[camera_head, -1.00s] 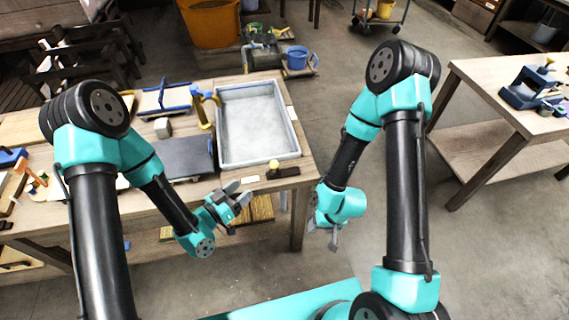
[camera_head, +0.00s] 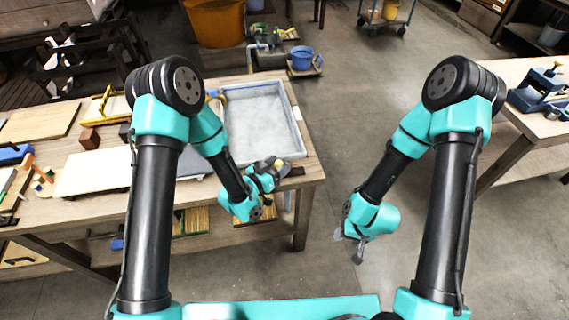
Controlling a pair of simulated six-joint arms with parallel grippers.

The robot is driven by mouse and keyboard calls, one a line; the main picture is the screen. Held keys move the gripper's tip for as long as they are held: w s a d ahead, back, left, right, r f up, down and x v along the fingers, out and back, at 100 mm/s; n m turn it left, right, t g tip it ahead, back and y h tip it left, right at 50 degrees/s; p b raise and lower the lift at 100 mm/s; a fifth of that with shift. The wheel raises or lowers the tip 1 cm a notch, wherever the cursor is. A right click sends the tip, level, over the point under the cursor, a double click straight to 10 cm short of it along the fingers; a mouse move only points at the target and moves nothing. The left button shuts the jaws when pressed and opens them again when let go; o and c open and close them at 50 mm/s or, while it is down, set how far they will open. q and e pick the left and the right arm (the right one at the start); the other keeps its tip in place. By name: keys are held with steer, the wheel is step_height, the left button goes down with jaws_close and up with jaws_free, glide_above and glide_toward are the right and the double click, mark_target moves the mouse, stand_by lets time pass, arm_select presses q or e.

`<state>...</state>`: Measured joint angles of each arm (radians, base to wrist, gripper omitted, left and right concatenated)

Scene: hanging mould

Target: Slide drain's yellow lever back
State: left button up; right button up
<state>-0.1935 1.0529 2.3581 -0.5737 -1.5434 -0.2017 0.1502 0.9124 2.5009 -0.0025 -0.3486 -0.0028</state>
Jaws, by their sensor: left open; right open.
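The drain (camera_head: 295,171) is a small dark block at the front right of the table, just in front of the grey tray (camera_head: 299,135). Its yellow lever shows only as a small pale yellow spot by my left gripper (camera_head: 276,166). My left gripper is open, with its fingers at or very near the lever. I cannot tell whether they touch it, and the gripper hides part of the drain. My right gripper (camera_head: 358,250) is open and empty, hanging over the floor to the right of the table.
The wooden table (camera_head: 312,176) also carries boards, a dark slab and small blocks at left. Another bench (camera_head: 520,140) stands at right. The floor between the tables is clear.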

arm_select(q)
steer(key=shift+w+d, duration=0.2)
steer(key=shift+d, duration=0.05)
steer(key=shift+c, duration=0.4)
jaws_close()
